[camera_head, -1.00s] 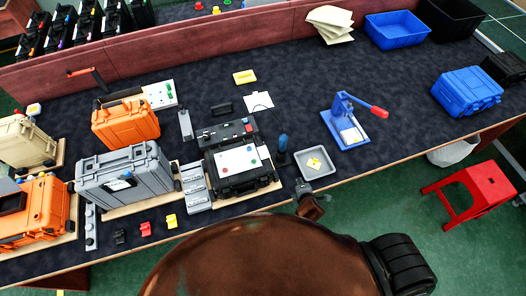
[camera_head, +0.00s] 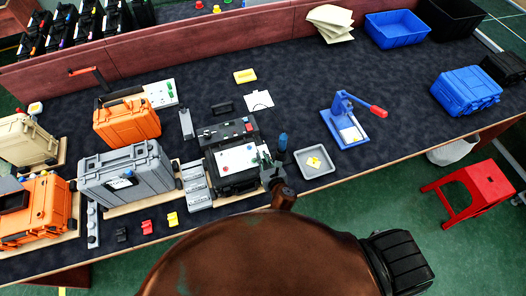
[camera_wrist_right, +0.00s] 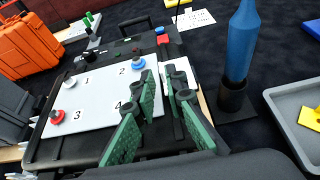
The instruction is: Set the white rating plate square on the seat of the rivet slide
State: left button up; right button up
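A white panel marked 1 to 4 (camera_wrist_right: 95,105) lies on a black case, with red and blue knobs on it; the panel (camera_head: 238,158) also shows in the head view. My right gripper (camera_head: 266,163) is over the panel's right edge. Its green-padded fingers (camera_wrist_right: 165,95) stand apart, with a narrow white strip behind them; I cannot tell whether that strip is a separate plate. A blue press (camera_head: 345,120) with a red handle has a pale plate-like area on its base. I cannot tell for sure which white piece is the rating plate. My left gripper is not in view.
A white sheet (camera_head: 259,100) lies behind the case. Dark tabletop is clear around the press.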

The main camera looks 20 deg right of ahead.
aim_at(259, 151)
jog(key=shift+x, duration=1.55)
jog(key=shift+r, duration=0.1)
jog(key=shift+s, duration=0.1)
jog(key=shift+c, duration=0.3)
grip_shut()
jog(key=shift+r, duration=0.1)
